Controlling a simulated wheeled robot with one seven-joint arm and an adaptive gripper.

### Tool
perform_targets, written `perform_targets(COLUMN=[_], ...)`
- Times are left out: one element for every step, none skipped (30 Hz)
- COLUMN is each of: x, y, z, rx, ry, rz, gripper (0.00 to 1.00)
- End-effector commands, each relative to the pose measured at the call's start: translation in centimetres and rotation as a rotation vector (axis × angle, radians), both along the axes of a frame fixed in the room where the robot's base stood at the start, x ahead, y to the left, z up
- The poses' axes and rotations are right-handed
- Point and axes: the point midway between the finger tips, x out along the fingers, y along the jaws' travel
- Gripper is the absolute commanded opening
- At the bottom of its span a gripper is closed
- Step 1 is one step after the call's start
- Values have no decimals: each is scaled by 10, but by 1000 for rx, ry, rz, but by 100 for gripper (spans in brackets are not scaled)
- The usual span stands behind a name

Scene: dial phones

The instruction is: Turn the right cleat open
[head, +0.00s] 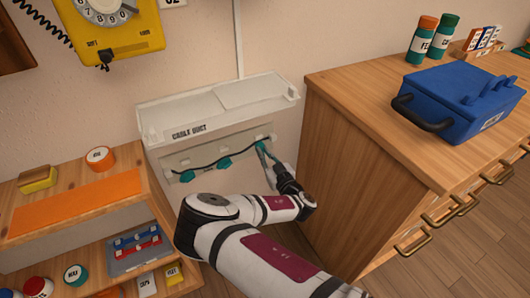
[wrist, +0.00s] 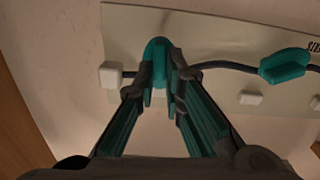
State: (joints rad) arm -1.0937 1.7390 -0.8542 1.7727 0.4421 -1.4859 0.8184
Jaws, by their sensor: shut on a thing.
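The white cable duct (head: 180,116) is on the wall with its lid raised. A dark cable runs along its back panel past several teal cleats. The right cleat (wrist: 157,52) sits between my gripper's fingers (wrist: 161,85) in the wrist view, with its rounded top showing above them. My gripper (head: 263,150) is shut on it at the duct's right end in the head view, where the fingers mostly hide this cleat. The middle cleat (head: 224,163) lies across the cable, and it also shows in the wrist view (wrist: 285,66). The left cleat (head: 187,176) is further along.
A wooden cabinet (head: 345,165) stands close to the right of my gripper, with a blue toolbox (head: 462,98) on top. A wooden shelf (head: 130,170) with small items is at the left. A yellow dial phone (head: 115,28) hangs above the duct.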

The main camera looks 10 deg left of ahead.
Motion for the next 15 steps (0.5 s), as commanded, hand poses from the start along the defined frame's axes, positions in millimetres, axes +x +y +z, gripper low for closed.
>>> perform_targets(x=[1,1,0,0,0,0,0,0,-1,-1,-1,-1,-2,-2,-2], y=[-1,-1,0,-1,0,0,1,1,1,2,3,3,3,4,4], z=[4,4,4,4,4,4,4,3,2,2,2,1,0,0,-1], rx=[-16,-31,-53,-70,-87,-112,-131,-151,-178,-199,-221,-252,-276,-300,-332], ry=[-11,-22,-36,-49,-61,-77,-90,-104,-122,-136,-151,-172,-188,-204,-225], rz=[-4,-5,-4,-5,-4,-4,-4,-4,-2,-2,-1,-1,-1,0,0], gripper=[0,0,0,0,0,0,0,0,0,0,0,0,0,0,0])
